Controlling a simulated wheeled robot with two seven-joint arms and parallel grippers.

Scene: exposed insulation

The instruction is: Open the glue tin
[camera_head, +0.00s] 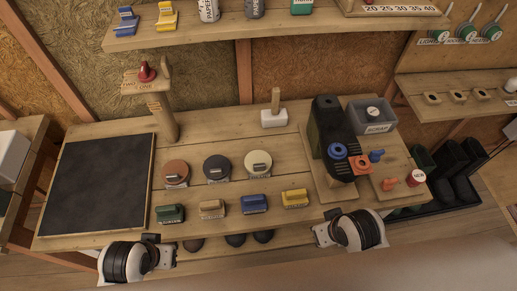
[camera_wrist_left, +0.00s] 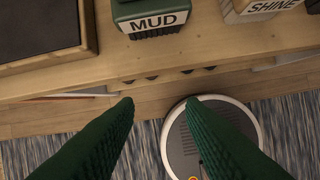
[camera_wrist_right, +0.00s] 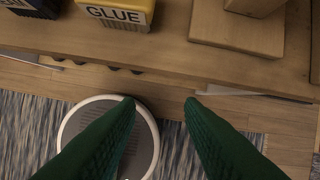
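Three round lidded tins stand in a row on the workbench in the head view: a brown tin (camera_head: 177,172), a black tin (camera_head: 217,167) and a cream tin (camera_head: 258,164). Each has a small handle on top. Their labels are too small to read surely, so I cannot tell which is the glue tin. A yellow block (camera_head: 295,198) in front of them reads GLUE in the right wrist view (camera_wrist_right: 118,12). My left gripper (camera_wrist_left: 160,102) is open and empty at the bench's front edge. My right gripper (camera_wrist_right: 160,102) is also open and empty there.
A dark mat (camera_head: 97,185) covers the bench's left. Green (camera_head: 171,214), tan (camera_head: 212,209) and blue (camera_head: 254,204) blocks line the front. A wooden stand (camera_head: 162,115), upright-handled white block (camera_head: 274,117), black machine (camera_head: 330,130) and grey bin (camera_head: 385,110) stand behind or right.

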